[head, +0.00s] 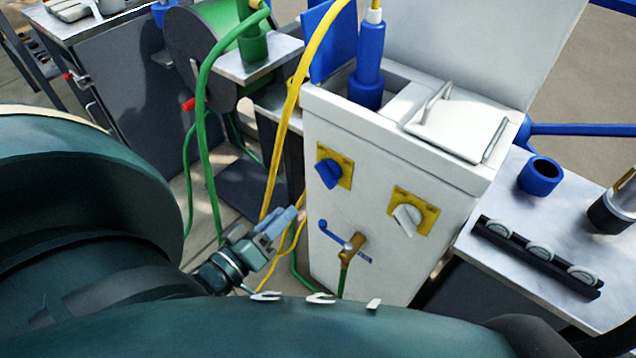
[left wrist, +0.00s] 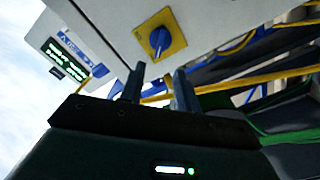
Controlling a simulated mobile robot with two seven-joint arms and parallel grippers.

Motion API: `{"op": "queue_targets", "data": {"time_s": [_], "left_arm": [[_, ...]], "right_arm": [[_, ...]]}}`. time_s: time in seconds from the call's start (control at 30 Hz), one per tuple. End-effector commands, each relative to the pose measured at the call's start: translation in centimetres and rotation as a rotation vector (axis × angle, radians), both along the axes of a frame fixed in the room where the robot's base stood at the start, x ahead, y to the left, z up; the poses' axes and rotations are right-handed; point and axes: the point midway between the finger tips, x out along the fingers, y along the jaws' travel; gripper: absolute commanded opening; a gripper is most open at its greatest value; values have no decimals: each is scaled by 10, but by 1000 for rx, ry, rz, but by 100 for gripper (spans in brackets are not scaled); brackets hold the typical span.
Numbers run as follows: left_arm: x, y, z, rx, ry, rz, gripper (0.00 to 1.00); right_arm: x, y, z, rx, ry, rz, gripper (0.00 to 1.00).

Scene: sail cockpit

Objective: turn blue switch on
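The blue switch (head: 330,172) is a rotary knob on a yellow plate, high on the left of the white cabinet's front. In the left wrist view the blue switch (left wrist: 160,41) shows ahead, beyond the fingertips. My left gripper (head: 286,219) is below and left of the switch in the head view, apart from it. In the left wrist view the two fingers of my left gripper (left wrist: 157,76) stand apart with nothing between them, so it is open. My right gripper is not in view.
A white switch (head: 408,217) on a yellow plate sits lower right on the cabinet (head: 355,275). A brass tap with a blue lever (head: 335,236) is below. Green (head: 201,120) and yellow (head: 293,100) hoses hang left of the cabinet. A side table (head: 510,205) stands right.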

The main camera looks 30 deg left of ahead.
Motion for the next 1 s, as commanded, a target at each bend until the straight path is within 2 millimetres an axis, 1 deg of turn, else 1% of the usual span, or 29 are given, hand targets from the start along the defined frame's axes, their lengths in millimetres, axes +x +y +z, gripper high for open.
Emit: {"op": "queue_targets", "data": {"time_s": [0.03, 0.3, 0.5, 0.6, 0.7, 1.0], "left_arm": [[10, -1, 1, 1, -6, 0, 32], [68, -6, 0, 2, -4, 0, 32], [99, -8, 0, 2, -2, 0, 32], [108, -9, -1, 2, 1, 1, 32], [113, -9, 0, 3, 1, 0, 32], [114, -9, 0, 3, 3, 0, 32]], "right_arm": [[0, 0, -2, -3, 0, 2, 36], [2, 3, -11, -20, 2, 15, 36], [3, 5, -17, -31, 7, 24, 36], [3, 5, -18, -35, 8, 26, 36], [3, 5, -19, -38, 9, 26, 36], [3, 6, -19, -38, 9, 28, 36]]}}
